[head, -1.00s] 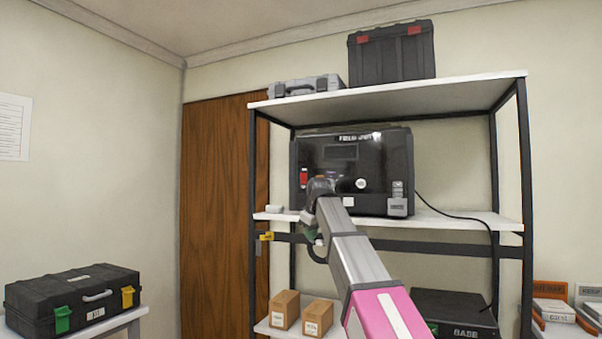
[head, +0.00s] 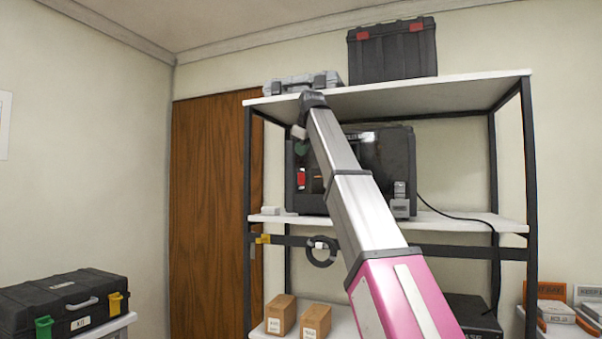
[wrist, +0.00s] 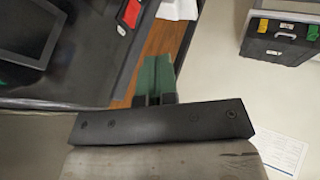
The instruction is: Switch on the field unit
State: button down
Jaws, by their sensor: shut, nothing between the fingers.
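The field unit (head: 399,160) is a black box on the middle shelf, its front partly hidden by my arm. A red switch (head: 301,180) is at the left of its front. In the wrist view the unit's dark front (wrist: 75,75) with a screen (wrist: 28,25) fills the upper left, and the red switch (wrist: 131,13) is at the top. My gripper (wrist: 157,62) has green fingers, shut and empty, apart from the switch in the picture. In the head view the green fingers (head: 301,147) show near the unit's upper left, above the switch.
The white top shelf (head: 440,88) carries a grey case (head: 303,83) and a black case (head: 392,52), close above my wrist. A cable (head: 455,217) runs right from the unit. A black ring (head: 321,252) hangs on the rail below. A black toolbox (head: 65,304) is at left.

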aim_at(300, 176)
dwell(0.3)
jog(key=x, duration=0.3)
jog(key=w+x, duration=0.1)
jog(key=x, duration=0.3)
jog(key=w+d+r+x, duration=0.1)
jog(key=x, duration=0.3)
jog(key=shift+w+d+r, duration=0.1)
jog(key=shift+w+d, duration=0.2)
jog(key=shift+w, duration=0.25)
jog(key=shift+w+d+r, duration=0.1)
jog(key=shift+w+d, duration=0.05)
jog(key=shift+w, duration=0.2)
jog(key=shift+r, duration=0.15)
